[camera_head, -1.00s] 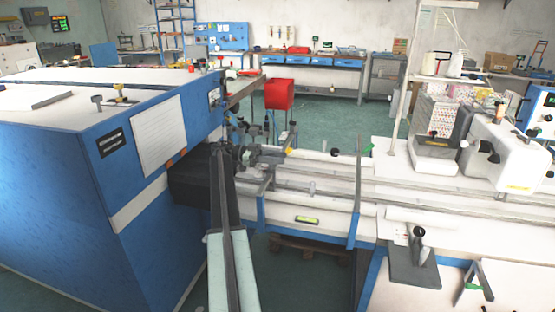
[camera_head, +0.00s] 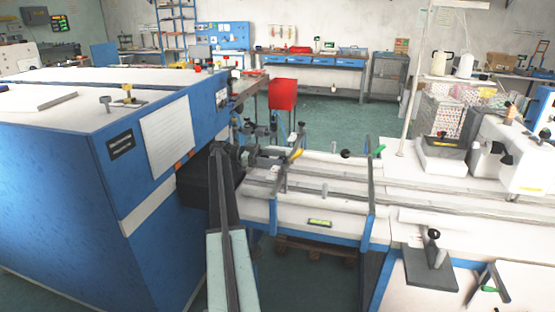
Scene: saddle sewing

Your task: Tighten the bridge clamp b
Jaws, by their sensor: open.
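My arm rises from the bottom edge and bends right at its top. My gripper (camera_head: 279,157) is small and dark at the left end of the white bench (camera_head: 320,205); it is open and its fingers are hard to make out. A small yellow lever (camera_head: 297,153) shows right beside it, and I cannot tell whether they touch. No label shows which part is bridge clamp b, and my wrist hides part of the bench's left end.
A large blue and white cabinet (camera_head: 95,205) stands close on the left of my arm. A red bin (camera_head: 283,94) is behind the bench. A white sewing machine (camera_head: 510,150) and a black-knobbed lever (camera_head: 433,250) are at right. Green floor lies open behind.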

